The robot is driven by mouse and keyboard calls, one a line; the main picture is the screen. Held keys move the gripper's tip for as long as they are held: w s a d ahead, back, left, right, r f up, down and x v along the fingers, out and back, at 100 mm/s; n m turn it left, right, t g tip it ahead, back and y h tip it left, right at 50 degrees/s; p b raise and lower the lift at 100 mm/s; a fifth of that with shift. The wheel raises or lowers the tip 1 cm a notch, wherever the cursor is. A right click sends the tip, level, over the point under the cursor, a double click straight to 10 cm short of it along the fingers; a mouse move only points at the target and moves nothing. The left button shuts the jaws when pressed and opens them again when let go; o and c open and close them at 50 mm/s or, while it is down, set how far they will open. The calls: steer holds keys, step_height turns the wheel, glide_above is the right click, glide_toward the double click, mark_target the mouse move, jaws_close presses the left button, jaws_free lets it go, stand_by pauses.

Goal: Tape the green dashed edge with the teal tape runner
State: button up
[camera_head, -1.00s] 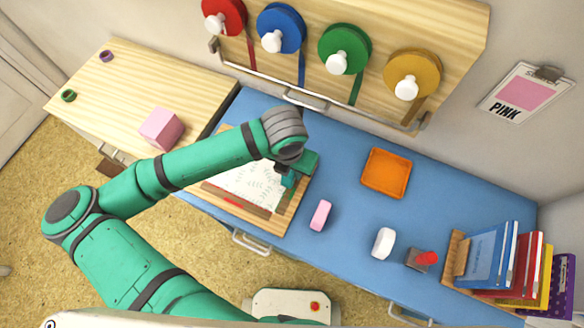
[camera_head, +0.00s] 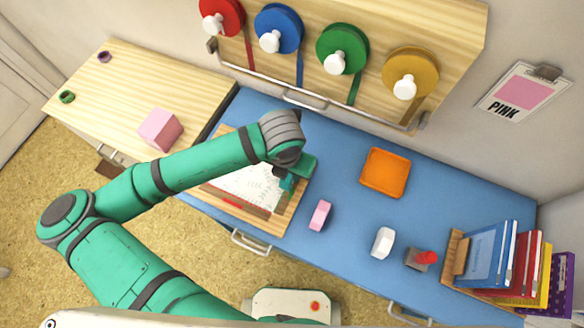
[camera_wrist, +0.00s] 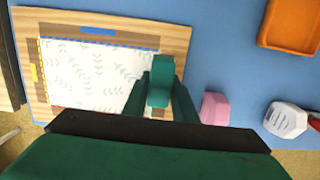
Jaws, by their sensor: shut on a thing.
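My gripper (camera_wrist: 160,95) is shut on the teal tape runner (camera_wrist: 162,72), which sits between its two teal fingers. In the wrist view the runner is over the right side of the white leaf-patterned sheet (camera_wrist: 90,75). The sheet lies on a wooden board (camera_wrist: 178,38), with a blue dashed line along its top edge and a yellow one at its left. The green dashed edge cannot be made out; the runner and fingers cover much of the right side. In the head view my gripper (camera_head: 287,184) is low over the board's right part. Contact with the sheet cannot be told.
A pink block (camera_head: 319,215), a white object (camera_head: 382,242) and a red-topped stamp (camera_head: 424,259) stand right of the board. An orange tray (camera_head: 385,172) is behind them. Books (camera_head: 500,265) fill the right end. Tape rolls hang above the blue desk (camera_head: 340,260).

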mark_target(283, 185)
steer(key=shift+s+a, duration=0.45)
steer(key=shift+s, duration=0.25)
steer(key=shift+s+a, duration=0.2)
steer(key=shift+s, duration=0.55)
steer(key=shift+w+f, duration=0.1)
steer(key=shift+f, duration=0.3)
steer(key=shift+a, duration=0.1)
steer(key=shift+s, duration=0.25)
steer(key=shift+s+a, duration=0.3)
steer(key=shift+s, duration=0.5)
steer(key=shift+s+a, duration=0.25)
steer(key=shift+s, duration=0.55)
steer(key=shift+w+f, duration=0.15)
steer(key=shift+f, duration=0.1)
